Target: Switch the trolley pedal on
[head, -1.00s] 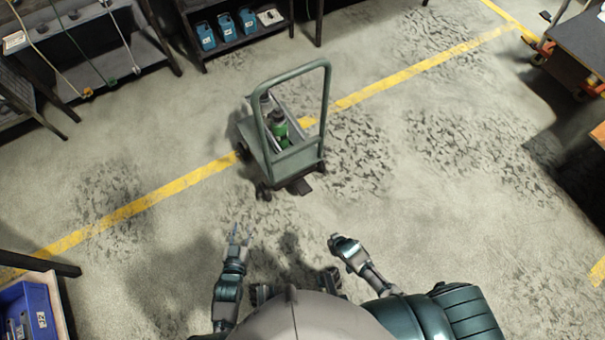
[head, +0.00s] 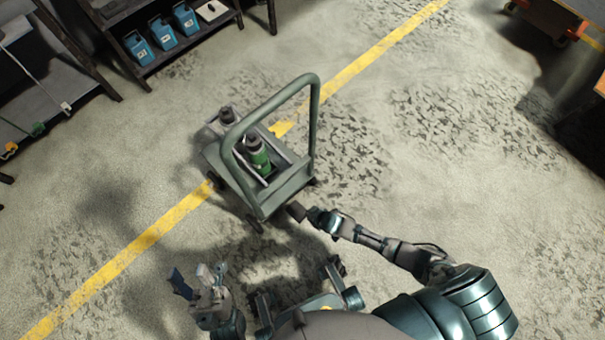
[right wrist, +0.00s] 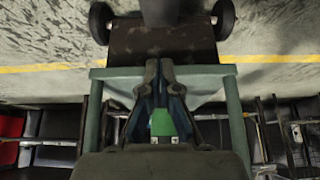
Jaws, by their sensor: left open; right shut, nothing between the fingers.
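The grey-green trolley (head: 285,188) stands ahead of me with its hoop handle toward me. Its dark pedal (head: 297,211) juts out low at the near end; in the right wrist view a dark block (right wrist: 162,10) between the two wheels looks like it. My right gripper (head: 313,215) is shut and empty, close beside the pedal; I cannot tell whether they touch. Its fingers also show in the right wrist view (right wrist: 160,75). My left gripper (head: 192,280) is open and empty, low and left of the trolley. The pedal's tilt is unclear.
A dark shelf (head: 190,48) with blue containers is behind to the left. The floor around the trolley is clear, crossed by a yellow line (head: 150,237).

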